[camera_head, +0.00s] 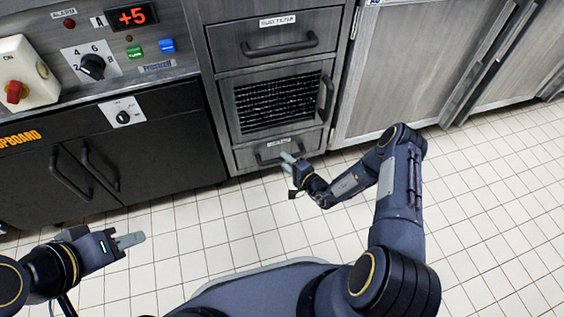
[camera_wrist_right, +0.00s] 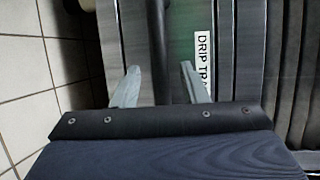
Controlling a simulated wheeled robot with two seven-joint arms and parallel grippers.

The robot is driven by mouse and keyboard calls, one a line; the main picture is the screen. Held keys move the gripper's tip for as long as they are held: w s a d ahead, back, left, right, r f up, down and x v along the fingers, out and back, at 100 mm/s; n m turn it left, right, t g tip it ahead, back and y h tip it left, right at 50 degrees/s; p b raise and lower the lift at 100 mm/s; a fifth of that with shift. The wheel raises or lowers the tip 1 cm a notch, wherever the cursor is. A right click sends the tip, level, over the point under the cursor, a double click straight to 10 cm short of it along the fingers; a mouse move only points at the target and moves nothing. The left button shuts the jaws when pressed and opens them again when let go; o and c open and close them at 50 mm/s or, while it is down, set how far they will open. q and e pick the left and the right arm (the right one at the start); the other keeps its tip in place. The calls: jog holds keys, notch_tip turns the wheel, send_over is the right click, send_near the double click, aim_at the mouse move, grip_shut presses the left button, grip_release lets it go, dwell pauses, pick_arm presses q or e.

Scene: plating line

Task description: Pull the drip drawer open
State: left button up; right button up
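The drip drawer (camera_head: 247,158) is the low grey front at the bottom of the middle cabinet, and it looks closed. In the right wrist view its label (camera_wrist_right: 203,55) reads "DRIP TRA", the rest hidden by a finger. Its dark bar handle (camera_wrist_right: 158,45) runs down between the two pale fingers of my right gripper (camera_wrist_right: 161,87). The fingers are apart, with a gap on each side of the handle. In the head view my right gripper (camera_head: 289,161) is at the drawer front and covers part of it. My left gripper (camera_head: 130,240) is over the floor, away from the cabinets; its finger gap is hidden.
Above the drip drawer are a grille panel (camera_head: 277,102) with an upright handle and a labelled upper drawer (camera_head: 232,42). A black cupboard (camera_head: 150,160) stands left, below a control panel showing +5. Grey doors (camera_head: 400,75) stand right. The tiled floor (camera_head: 215,225) in front is clear.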

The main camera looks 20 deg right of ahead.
jog(key=shift+b+x, duration=0.35)
jog(key=shift+x, duration=0.95)
grip_shut()
